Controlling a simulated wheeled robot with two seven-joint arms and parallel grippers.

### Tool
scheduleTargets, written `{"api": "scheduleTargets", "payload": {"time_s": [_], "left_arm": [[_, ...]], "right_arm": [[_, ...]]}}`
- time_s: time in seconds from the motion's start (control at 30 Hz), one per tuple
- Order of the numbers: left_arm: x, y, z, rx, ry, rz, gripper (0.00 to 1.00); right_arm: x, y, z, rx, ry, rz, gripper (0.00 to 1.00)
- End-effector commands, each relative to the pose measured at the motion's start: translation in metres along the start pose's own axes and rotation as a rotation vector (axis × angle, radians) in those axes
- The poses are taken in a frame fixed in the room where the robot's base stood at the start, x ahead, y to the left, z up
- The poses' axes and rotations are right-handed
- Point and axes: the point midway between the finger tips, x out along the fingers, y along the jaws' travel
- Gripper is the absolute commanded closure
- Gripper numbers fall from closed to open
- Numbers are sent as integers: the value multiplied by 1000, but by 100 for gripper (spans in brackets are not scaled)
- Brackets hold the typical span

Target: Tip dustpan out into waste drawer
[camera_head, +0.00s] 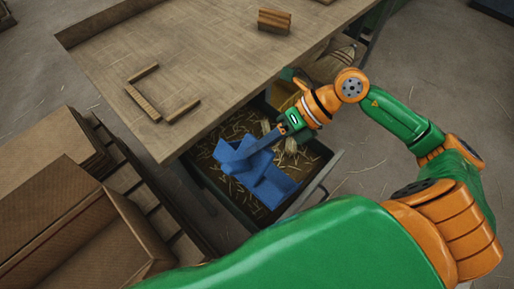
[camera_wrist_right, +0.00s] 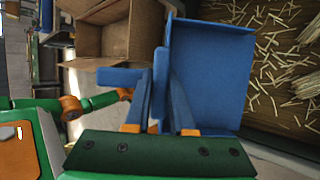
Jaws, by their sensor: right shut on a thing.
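The blue dustpan (camera_head: 262,180) is over the open waste drawer (camera_head: 325,172), tilted, with its handle toward my right gripper (camera_head: 281,130). My right gripper is shut on the dustpan. In the right wrist view, the gripper's fingers (camera_wrist_right: 160,90) close on the handle, and the blue pan (camera_wrist_right: 208,72) shows bare blue surfaces with no straw visible on them. Loose straw (camera_wrist_right: 280,60) lies in the drawer beside and below the pan. I cannot tell whether the pan touches the drawer floor. My left gripper is not visible.
The wooden worktable (camera_head: 210,60) overhangs the drawer's back; small wooden strips (camera_head: 143,103) and a brown block (camera_head: 274,20) lie on it. Open cardboard boxes (camera_head: 85,235) stand left of the drawer. Straw bundles (camera_head: 291,147) show near my right gripper. The floor at right is mostly clear.

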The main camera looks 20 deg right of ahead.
Motion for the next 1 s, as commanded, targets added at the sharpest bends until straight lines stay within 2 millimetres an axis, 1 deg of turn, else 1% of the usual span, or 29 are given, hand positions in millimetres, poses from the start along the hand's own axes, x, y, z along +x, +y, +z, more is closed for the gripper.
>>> {"api": "scheduleTargets", "payload": {"time_s": [0.03, 0.27, 0.53, 0.6, 1.0], "left_arm": [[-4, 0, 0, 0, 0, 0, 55], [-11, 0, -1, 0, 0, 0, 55], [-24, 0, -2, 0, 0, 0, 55], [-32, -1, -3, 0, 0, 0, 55], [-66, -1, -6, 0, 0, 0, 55]], "right_arm": [[-1, 5, 1, -2, -1, 0, 100], [4, 18, -2, -3, 0, 1, 100], [11, 41, -5, -4, 1, -1, 100], [12, 47, -5, -15, 4, -29, 100], [21, 76, -9, -76, 1, -169, 100]]}}
